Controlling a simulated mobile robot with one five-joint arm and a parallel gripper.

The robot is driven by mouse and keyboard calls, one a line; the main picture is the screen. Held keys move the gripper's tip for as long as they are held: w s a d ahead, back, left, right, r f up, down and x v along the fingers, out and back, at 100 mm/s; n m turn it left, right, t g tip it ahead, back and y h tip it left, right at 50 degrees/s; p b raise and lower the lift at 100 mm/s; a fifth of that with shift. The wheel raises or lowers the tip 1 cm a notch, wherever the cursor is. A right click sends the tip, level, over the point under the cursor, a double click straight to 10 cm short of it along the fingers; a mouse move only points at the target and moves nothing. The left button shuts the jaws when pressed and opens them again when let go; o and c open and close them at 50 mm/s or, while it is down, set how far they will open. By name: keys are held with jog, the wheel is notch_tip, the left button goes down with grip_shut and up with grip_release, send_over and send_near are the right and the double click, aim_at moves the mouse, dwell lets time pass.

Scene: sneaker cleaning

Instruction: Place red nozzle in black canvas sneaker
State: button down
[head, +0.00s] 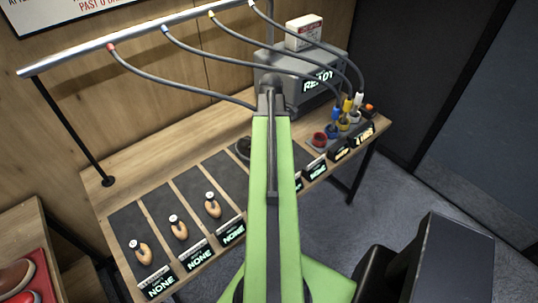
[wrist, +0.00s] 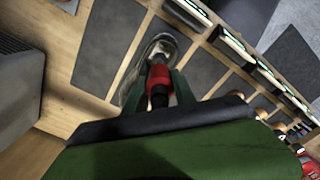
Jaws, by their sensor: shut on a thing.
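The red nozzle (wrist: 159,77) is between the fingers of my gripper (wrist: 160,86) in the wrist view, and the fingers are shut on it. Beyond it is a dark sneaker (wrist: 167,43) with a pale rim, lying on a dark mat. The nozzle overlaps the shoe's opening in this view; I cannot tell whether it touches the shoe or is inside it. In the head view the dark sneaker (head: 243,148) shows only partly, at the left edge of my green arm. The arm hides the nozzle and fingertips there.
The red-marked hose (head: 180,86) runs from the overhead rail (head: 140,42) to behind my wrist. Mats with wooden shoe forms (head: 180,229) and "NONE" displays line the bench's left. Ring holders (head: 319,139) and other coloured nozzles (head: 347,104) stand at right, below a grey "READY" machine (head: 290,70).

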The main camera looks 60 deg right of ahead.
notch_tip(320, 180, down, 4)
jog(key=b, duration=0.3)
jog(key=shift+b, duration=0.35)
jog(key=shift+r, duration=0.2)
jog(key=shift+f, duration=0.1)
jog(key=c, duration=1.5)
grip_release()
jog(key=shift+f, duration=0.1)
jog(key=o, duration=0.5)
notch_tip(320, 180, up, 13)
jog(key=p, duration=1.2)
jog(key=shift+f+p, duration=0.2)
jog(key=shift+p, duration=0.15)
